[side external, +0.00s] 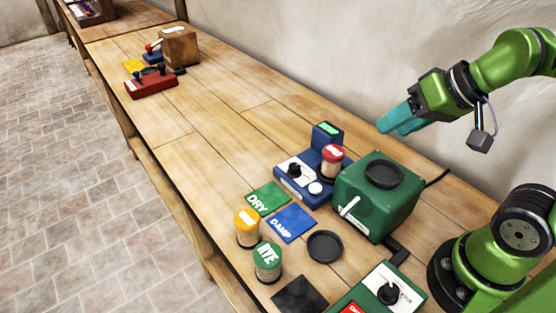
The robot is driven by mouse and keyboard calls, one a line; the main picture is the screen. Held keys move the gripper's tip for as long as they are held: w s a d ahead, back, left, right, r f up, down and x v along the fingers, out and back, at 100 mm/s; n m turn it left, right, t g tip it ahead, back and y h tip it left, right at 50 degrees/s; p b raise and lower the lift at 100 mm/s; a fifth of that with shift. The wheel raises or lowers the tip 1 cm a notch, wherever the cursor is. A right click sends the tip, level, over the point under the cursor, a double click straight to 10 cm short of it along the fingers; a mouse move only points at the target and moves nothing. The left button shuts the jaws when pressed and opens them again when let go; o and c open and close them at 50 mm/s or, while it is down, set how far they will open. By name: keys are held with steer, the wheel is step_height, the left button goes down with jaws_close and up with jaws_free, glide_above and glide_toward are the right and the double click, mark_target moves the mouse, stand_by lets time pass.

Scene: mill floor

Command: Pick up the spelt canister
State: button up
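Three canisters are in view. The green-lidded canister (267,262) reads RYE and stands at the front edge of the bench. The yellow-lidded canister (247,229) stands just behind it; its lid label is too small to read. The red-lidded canister (331,162) stands on a blue device (289,188); its label is also unreadable. I cannot tell which one is spelt. My gripper (388,128), with teal fingers, is raised above the bench near the wall, apart from all canisters. No object shows in it, and the gap between its fingers is not clear.
A green machine (376,204) with a black round top stands below my gripper. A green DRY card (267,198), a blue DAMP card (291,224) and a black round dish (324,247) lie nearby. A green control box (384,292) is in front. The mid-bench is clear.

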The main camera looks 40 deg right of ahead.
steer(key=o, duration=0.7)
steer(key=n+g+h, duration=0.2)
steer(key=n+g, duration=0.2)
steer(key=g, duration=0.3)
glide_above(334, 151)
step_height(334, 151, down, 11)
steer(key=shift+s+d+f, duration=0.15)
steer(key=shift+f, duration=3.15)
